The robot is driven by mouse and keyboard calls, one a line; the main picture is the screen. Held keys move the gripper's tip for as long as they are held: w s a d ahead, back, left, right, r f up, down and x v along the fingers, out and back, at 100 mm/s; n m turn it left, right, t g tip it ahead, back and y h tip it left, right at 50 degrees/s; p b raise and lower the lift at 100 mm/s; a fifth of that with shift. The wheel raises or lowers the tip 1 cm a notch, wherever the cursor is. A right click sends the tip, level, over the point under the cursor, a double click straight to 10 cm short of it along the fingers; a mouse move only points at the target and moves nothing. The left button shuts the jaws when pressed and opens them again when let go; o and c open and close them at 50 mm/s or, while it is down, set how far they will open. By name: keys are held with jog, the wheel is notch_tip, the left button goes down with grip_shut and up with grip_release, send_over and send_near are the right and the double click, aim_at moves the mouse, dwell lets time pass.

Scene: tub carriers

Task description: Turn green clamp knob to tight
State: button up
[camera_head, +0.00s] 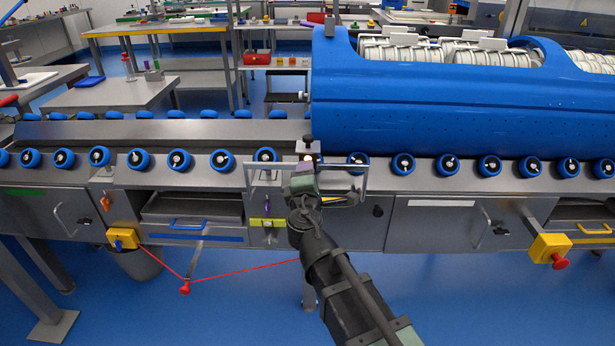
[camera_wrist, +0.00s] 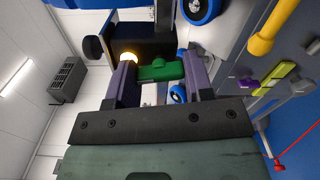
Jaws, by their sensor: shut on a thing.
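The green clamp knob (camera_wrist: 160,70) is in the middle of the wrist view, between the two purple-grey fingers of my gripper (camera_wrist: 160,76). My gripper is shut on it, with a finger against each end. In the head view my gripper (camera_head: 303,172) is at the front rail, just below the left end of the blue tub; there it hides the green knob. The knob's tight or loose marking does not show, so I cannot tell its setting.
A blue tub (camera_head: 450,115) with white racks lies on the conveyor. Blue rollers (camera_head: 180,160) line the front rail. A yellow-green handle (camera_head: 265,222) is on the panel left of my gripper. A red cord (camera_head: 240,270) hangs below, beside a yellow switch box (camera_head: 122,238).

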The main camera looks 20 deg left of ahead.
jog(key=shift+m, duration=1.2)
jog(key=o, duration=0.9)
